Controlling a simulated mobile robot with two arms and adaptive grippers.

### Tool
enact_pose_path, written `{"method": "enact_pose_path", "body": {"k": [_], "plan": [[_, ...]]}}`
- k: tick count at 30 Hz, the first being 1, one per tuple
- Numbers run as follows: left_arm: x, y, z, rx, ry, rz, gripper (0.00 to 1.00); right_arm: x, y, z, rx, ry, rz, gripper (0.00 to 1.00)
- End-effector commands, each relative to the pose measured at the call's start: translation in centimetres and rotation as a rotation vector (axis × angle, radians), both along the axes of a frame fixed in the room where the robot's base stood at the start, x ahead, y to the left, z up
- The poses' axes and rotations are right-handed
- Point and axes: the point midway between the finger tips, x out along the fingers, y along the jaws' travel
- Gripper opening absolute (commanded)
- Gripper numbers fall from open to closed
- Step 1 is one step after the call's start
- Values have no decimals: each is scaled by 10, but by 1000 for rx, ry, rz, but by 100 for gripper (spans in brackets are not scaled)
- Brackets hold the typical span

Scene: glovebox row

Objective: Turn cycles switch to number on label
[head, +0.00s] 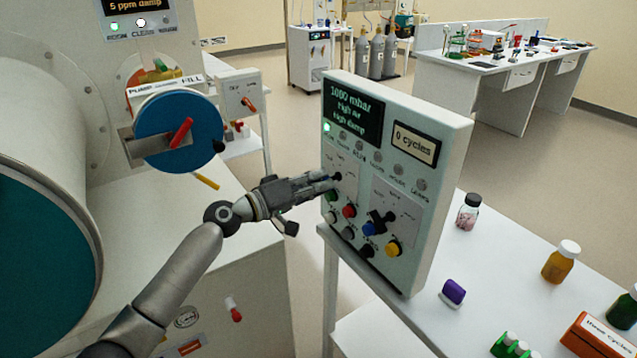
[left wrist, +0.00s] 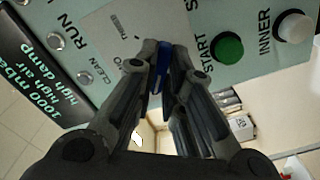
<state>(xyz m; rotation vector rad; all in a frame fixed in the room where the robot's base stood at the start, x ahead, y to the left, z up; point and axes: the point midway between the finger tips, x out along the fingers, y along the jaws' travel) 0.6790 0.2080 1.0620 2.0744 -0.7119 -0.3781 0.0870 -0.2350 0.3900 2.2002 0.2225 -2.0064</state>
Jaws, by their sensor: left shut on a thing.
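The control panel (head: 408,125) stands upright on the white table, with a readout (head: 416,142) that says "0 cycles". A switch (head: 338,177) sits on its left half. My left gripper (head: 328,184) reaches it from the left and is shut on it. In the left wrist view a blue switch handle (left wrist: 160,66) shows between the fingertips, beside small panel lettering that I cannot read fully. A second dark switch (head: 379,222) sits lower right on the panel, untouched. An orange box (head: 577,340) bears a white label (head: 602,333) that seems to read "three cycles". My right gripper is not in view.
Coloured buttons sit below the switches, among them a green START button (left wrist: 226,48) close to my fingers. A purple-capped item (head: 453,292) and bottles, one amber (head: 561,262), stand on the table. A blue round door (head: 170,125) is at left.

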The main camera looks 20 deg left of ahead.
Motion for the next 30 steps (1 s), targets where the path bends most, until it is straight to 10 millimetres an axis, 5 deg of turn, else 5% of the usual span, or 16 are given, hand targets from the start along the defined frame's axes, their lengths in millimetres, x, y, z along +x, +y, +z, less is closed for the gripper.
{"method": "enact_pose_path", "body": {"k": [1, 2, 6, 19, 30], "plan": [[0, 0, 0, -5, 3, 1, 0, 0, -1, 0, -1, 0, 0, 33], [0, 0, 0, -5, 3, 1, 15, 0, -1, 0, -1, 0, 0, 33], [0, 0, 0, -4, 2, 1, 32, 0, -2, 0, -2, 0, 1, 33], [-6, 5, -1, -1, 2, 1, 32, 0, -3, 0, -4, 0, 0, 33], [-60, 47, -2, 0, 4, 1, 32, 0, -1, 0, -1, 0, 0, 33]]}}
